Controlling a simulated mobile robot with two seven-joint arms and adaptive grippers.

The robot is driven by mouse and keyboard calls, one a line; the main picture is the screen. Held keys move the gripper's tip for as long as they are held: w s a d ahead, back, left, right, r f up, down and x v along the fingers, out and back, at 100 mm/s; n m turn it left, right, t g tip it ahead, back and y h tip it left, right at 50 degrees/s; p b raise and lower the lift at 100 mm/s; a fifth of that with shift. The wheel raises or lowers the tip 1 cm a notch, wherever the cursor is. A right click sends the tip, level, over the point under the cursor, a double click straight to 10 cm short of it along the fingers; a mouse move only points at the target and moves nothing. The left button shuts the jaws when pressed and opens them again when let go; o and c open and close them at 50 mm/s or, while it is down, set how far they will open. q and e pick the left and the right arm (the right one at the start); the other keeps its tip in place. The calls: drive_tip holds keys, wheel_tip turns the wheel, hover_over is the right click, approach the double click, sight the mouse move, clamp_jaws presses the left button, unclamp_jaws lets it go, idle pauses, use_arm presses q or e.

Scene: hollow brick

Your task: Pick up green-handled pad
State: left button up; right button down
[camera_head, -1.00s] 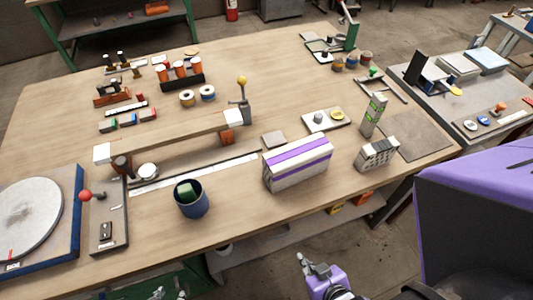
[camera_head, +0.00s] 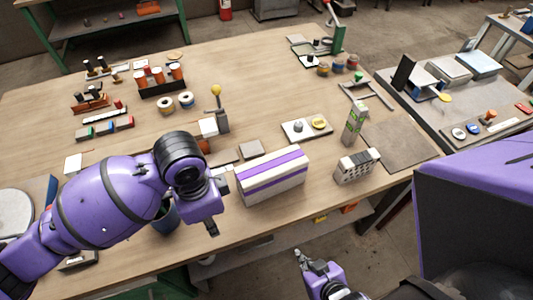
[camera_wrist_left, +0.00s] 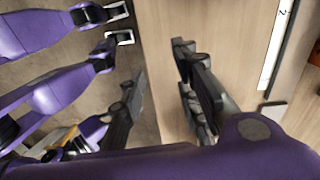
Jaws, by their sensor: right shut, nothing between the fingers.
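A small piece with a green knob (camera_head: 357,77) lies by a dark frame near the table's right edge in the head view; at this size I cannot be sure it is the green-handled pad. My left gripper (camera_head: 212,228) hangs over the front edge of the table, left of the purple-striped block. In the left wrist view its two dark fingers (camera_wrist_left: 160,70) are apart with nothing between them. My right gripper (camera_head: 304,260) is low in front of the table, shut and empty, away from the objects.
The purple-striped block (camera_head: 272,177) stands right of my left wrist. A blue cup (camera_head: 166,217) is mostly hidden behind my left arm. A grey perforated block (camera_head: 356,166) and a green-marked upright block (camera_head: 355,122) stand further right.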

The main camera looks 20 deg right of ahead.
use_arm(q)
drive_tip(key=w+a+r+y, duration=0.1)
drive_tip(key=w+a+r, duration=0.1)
drive_tip(key=w+a+r+y, duration=0.2)
drive_tip(key=w+a+r, duration=0.1)
drive_tip(key=w+a+r+m+y, duration=0.1)
drive_tip(key=w+a+r, duration=0.1)
drive_tip(key=w+a, duration=0.1)
drive_tip(key=shift+w+a+r+t+y, duration=0.1)
drive_tip(key=shift+a+r+t+y, duration=0.1)
drive_tip(key=shift+r+t+y, duration=0.15)
drive_tip(key=x, duration=0.7)
drive_tip(key=shift+w+a+f, duration=0.1)
drive_tip(key=shift+w+a, duration=0.1)
drive_tip(key=shift+a, duration=0.1)
clamp_jaws()
